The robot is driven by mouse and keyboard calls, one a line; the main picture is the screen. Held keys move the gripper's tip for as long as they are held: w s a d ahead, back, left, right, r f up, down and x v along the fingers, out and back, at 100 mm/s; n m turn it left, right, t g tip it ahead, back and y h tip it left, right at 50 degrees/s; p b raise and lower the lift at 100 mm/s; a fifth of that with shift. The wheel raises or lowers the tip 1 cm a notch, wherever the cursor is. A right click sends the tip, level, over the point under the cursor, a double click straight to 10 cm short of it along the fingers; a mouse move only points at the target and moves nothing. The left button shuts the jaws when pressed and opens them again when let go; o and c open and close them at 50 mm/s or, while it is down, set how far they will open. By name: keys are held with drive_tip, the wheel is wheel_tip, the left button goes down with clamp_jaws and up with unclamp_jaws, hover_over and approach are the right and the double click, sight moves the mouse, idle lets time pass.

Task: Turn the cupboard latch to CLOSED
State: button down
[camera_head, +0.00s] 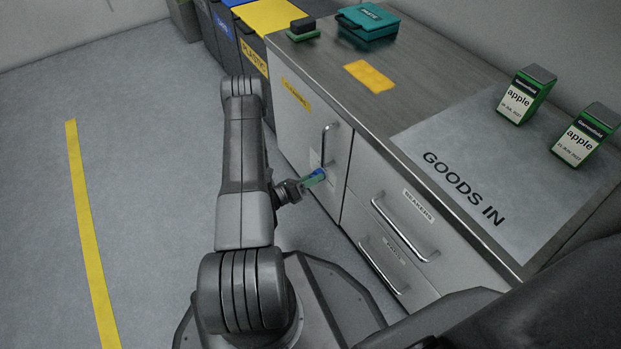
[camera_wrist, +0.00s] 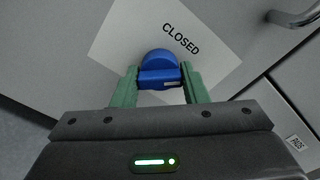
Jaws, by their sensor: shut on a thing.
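The blue cupboard latch (camera_wrist: 158,66) sits on a white label on the cupboard door, with the word CLOSED (camera_wrist: 181,39) up and to the right of it in the wrist view. My gripper (camera_wrist: 158,80) has its two green fingers on either side of the latch's blue handle and is shut on it. In the head view my gripper (camera_head: 312,180) reaches the cupboard door (camera_head: 300,118) below its upright handle (camera_head: 326,145). The latch (camera_head: 319,172) is mostly hidden there by the fingers. I cannot tell exactly where the latch points.
Drawers with bar handles (camera_head: 405,230) lie right of the door. The counter (camera_head: 420,85) above holds a teal case (camera_head: 368,22) and two green apple boxes (camera_head: 525,94). Bins (camera_head: 235,40) stand at the back left. The floor at left, with a yellow line (camera_head: 88,220), is clear.

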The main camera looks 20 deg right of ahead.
drive_tip(key=n, duration=0.4)
drive_tip(key=shift+n+b, duration=0.3)
drive_tip(key=n, duration=0.4)
drive_tip(key=shift+n, duration=0.4)
drive_tip(key=c, duration=0.8)
unclamp_jaws()
drive_tip(key=shift+c, duration=0.2)
drive_tip(key=s+a+p, duration=0.2)
drive_tip(key=a+p, duration=0.1)
drive_tip(key=a, duration=1)
drive_tip(key=shift+a, duration=0.35)
drive_tip(key=shift+d, duration=0.1)
